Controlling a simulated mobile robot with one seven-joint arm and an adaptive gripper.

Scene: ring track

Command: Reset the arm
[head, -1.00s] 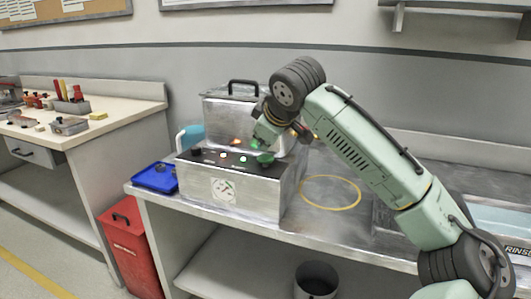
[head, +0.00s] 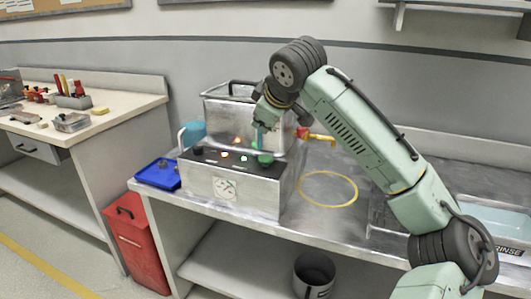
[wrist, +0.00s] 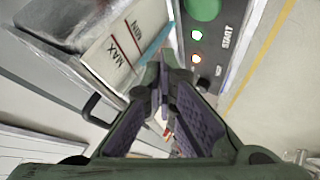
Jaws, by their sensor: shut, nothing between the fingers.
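In the head view my gripper (head: 259,138) points down over the metal machine (head: 235,195), just above the green button (head: 265,158) on its black panel. In the wrist view my gripper (wrist: 165,72) shows its dark padded fingers shut with nothing between them. The green button also shows in the wrist view (wrist: 203,8), above the START label and beyond the fingertips. My arm is bent, reaching in from the right. Contact with the machine cannot be made out.
Behind the panel is a metal tank with a black handle (head: 231,83). A red-and-yellow lever (head: 316,137) sticks out right. A blue tray (head: 158,175) lies left and a red bin (head: 136,240) stands below. The bench around the yellow ring (head: 328,174) is clear.

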